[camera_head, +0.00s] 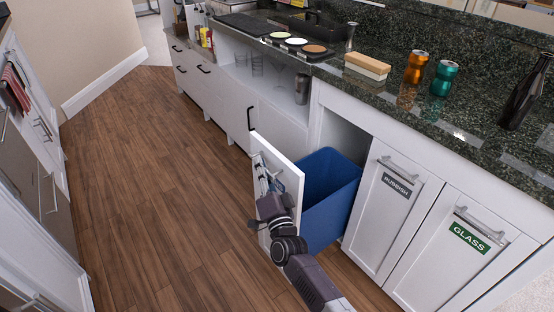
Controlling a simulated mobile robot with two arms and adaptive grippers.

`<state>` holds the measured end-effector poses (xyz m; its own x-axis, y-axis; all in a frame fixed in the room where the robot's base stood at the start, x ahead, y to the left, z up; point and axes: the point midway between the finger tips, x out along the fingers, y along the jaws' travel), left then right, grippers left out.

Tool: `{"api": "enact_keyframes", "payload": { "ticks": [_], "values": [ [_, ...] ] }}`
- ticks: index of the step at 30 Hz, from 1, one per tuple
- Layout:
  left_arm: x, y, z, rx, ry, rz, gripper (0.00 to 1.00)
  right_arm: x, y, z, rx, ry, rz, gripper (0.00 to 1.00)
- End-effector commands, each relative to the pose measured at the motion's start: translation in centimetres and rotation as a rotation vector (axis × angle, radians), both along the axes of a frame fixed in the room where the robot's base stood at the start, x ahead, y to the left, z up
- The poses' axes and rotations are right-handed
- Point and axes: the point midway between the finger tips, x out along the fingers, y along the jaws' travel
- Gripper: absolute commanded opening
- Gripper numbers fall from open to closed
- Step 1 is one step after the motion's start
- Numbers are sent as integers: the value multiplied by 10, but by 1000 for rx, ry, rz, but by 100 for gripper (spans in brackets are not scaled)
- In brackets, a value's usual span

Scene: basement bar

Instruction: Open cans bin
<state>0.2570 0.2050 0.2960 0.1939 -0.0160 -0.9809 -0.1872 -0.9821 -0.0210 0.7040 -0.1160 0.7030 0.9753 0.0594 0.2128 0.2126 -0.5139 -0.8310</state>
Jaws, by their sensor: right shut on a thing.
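The cans bin drawer stands pulled out from the counter, with its white front panel (284,159) out over the floor. A blue bin (330,193) sits behind that panel, outside the cabinet opening. My right gripper (267,183) is at the outer face of the panel, shut on its handle, which is mostly hidden by the gripper. Any label on this panel is hidden or turned away. My left gripper is not in view.
Closed fronts labelled RUBBISH (396,185) and GLASS (469,238) stand to the right. The dark stone counter (390,96) holds an orange can (416,67), a teal can (444,77) and a dark bottle (524,92). The wooden floor (160,190) to the left is clear.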

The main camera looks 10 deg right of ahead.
Motion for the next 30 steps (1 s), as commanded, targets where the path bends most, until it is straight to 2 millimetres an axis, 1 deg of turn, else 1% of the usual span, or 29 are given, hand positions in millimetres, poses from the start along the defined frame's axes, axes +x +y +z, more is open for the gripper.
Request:
{"api": "enact_keyframes", "payload": {
  "ticks": [2, 6, 16, 17, 21, 22, 30],
  "values": [
    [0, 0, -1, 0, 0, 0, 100, -1, 8, 0, 1, 1, 0, 0],
    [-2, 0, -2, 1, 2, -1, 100, -2, 13, -1, -2, 1, -1, 0],
    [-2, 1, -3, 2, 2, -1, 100, -2, 14, -1, -2, 1, 0, 0],
    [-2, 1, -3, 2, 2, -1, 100, -2, 14, -1, -2, 1, 0, 9],
    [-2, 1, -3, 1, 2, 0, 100, -2, 14, -1, -1, 1, 0, 25],
    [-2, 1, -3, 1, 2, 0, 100, -2, 14, -1, -1, 1, 0, 26],
    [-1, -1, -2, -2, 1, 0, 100, -3, 14, -1, -1, 1, -1, 26]
  ]
}}
